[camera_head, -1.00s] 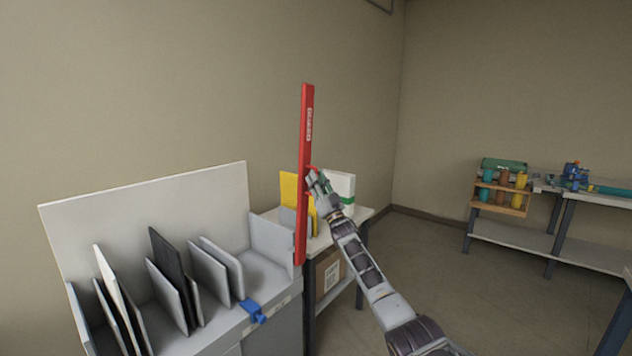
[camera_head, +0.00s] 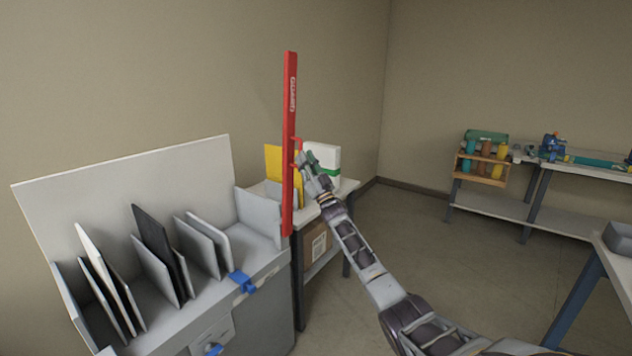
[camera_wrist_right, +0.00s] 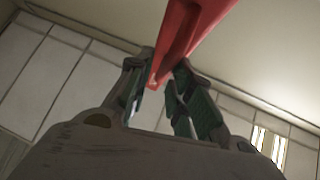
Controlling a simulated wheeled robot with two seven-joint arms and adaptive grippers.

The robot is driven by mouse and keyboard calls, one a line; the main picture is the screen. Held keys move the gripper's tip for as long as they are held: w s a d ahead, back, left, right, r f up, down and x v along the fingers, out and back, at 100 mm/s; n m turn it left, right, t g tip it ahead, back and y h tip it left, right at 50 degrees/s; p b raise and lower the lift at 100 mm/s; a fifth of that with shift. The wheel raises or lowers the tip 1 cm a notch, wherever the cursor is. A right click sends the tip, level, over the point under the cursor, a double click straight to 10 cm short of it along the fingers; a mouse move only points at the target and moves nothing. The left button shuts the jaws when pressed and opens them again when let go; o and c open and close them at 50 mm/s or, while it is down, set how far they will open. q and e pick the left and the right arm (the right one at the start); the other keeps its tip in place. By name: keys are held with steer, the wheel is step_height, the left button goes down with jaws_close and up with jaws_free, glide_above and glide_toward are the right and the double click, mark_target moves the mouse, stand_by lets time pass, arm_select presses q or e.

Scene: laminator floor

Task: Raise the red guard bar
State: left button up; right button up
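The red guard bar (camera_head: 289,120) stands upright at the right end of the grey slotted station in the head view. A small red handle (camera_head: 297,141) sticks out from its right side. My right gripper (camera_head: 304,163) is just below and to the right of this handle, close to the bar. In the right wrist view its two fingers (camera_wrist_right: 158,98) are spread with a gap between them. The red bar (camera_wrist_right: 190,38) rises beyond them, and I see nothing clamped. My left gripper is not in view.
The grey station (camera_head: 255,262) holds several upright panels and has a blue latch (camera_head: 242,281). Behind the bar, a side table (camera_head: 347,187) carries a yellow sheet and a white box (camera_head: 324,160). A workbench (camera_head: 500,208) stands at the far right. Open floor lies between.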

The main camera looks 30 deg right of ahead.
steer(key=v, duration=0.8)
steer(key=shift+s, duration=0.2)
stand_by(0.8)
